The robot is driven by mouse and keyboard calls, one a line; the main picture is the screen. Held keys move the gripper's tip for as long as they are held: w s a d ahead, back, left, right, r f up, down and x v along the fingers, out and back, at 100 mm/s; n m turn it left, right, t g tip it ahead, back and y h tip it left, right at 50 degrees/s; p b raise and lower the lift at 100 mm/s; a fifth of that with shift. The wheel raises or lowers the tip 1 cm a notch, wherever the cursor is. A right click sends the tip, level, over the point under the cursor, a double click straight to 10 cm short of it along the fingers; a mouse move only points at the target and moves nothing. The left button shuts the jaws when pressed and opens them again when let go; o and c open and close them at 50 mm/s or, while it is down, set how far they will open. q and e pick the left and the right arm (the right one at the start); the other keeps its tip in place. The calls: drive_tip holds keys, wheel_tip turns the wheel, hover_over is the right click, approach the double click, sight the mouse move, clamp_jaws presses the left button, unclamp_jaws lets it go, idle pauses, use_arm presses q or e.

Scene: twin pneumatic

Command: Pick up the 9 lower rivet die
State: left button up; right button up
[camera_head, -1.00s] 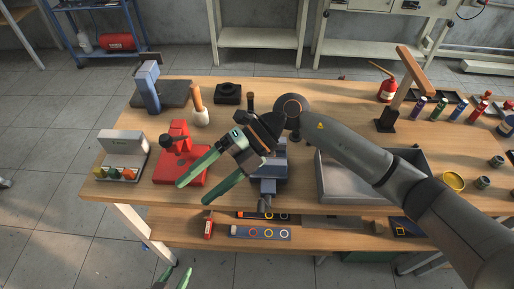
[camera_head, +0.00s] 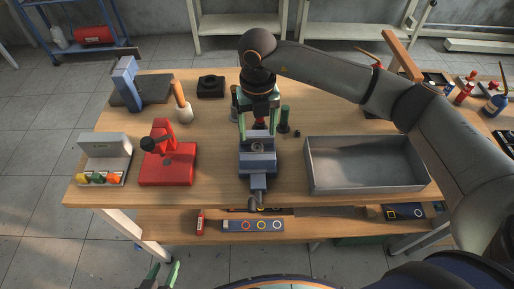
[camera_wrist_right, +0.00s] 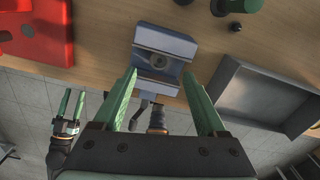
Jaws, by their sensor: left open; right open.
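A blue-grey vise-like fixture (camera_head: 258,164) stands near the front middle of the table. My left gripper (camera_head: 163,276) is open and empty below the table's front edge.
A red press (camera_head: 166,165) and a control box (camera_head: 104,155) stand left of the fixture. A grey metal tray (camera_head: 365,184) is close on its right. A green cylinder (camera_head: 284,120) and a small dark piece (camera_head: 297,133) stand behind it to the right.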

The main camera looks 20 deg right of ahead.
sight(257, 148)
wheel_tip(257, 148, down, 6)
drive_tip(key=shift+f, duration=0.2)
clamp_jaws()
idle(0.7)
drive_tip(key=shift+r, duration=0.1)
